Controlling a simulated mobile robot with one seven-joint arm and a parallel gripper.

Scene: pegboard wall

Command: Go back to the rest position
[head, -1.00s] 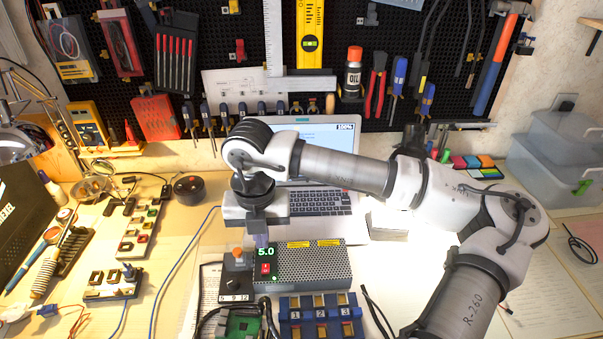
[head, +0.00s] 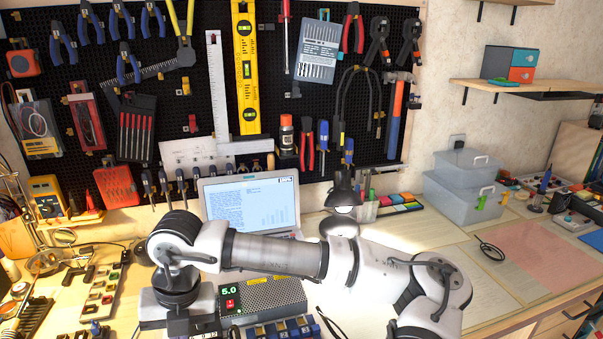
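My arm stretches from the lower right to the left across the bench in the head view. My gripper (head: 178,325) points down at its left end, beside the power supply box (head: 262,297) with the green 5.0 display. The fingertips are at or below the lower part of the picture, so I cannot tell whether they are open or hold anything. The laptop (head: 250,203) stands open behind my arm, its keyboard mostly hidden.
The pegboard (head: 283,88) full of tools is behind the bench. A desk lamp (head: 341,195) stands right of the laptop. Clear plastic boxes (head: 463,187) stand at the right, below a wall shelf (head: 530,87). Small switch boards (head: 103,290) lie at the left.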

